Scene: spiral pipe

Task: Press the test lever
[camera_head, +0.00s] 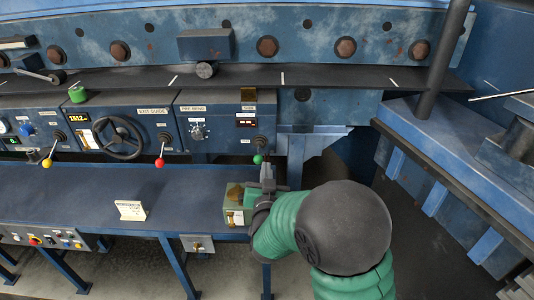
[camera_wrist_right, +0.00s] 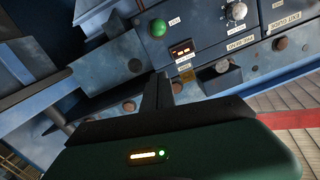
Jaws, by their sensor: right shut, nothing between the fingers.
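A lever with a green ball knob (camera_head: 258,159) sticks out under the pre-bend panel (camera_head: 225,122). The knob also shows in the right wrist view (camera_wrist_right: 158,28), with a small label beside it that is too small to read surely. Two similar levers have a red knob (camera_head: 160,162) and a yellow knob (camera_head: 46,163). I cannot tell from the labels which one is the test lever. My right gripper (camera_head: 267,170) is just below and right of the green knob in the head view, fingers together and empty. Its fingers show in the wrist view (camera_wrist_right: 157,92), apart from the knob. My left gripper is out of view.
A blue bench (camera_head: 95,190) runs below the panels, with a small white sign (camera_head: 131,210) on it. A green box (camera_head: 235,214) with a label is beside my right wrist. A handwheel (camera_head: 120,137) is on the exit guide panel. A dark post (camera_head: 440,65) stands at right.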

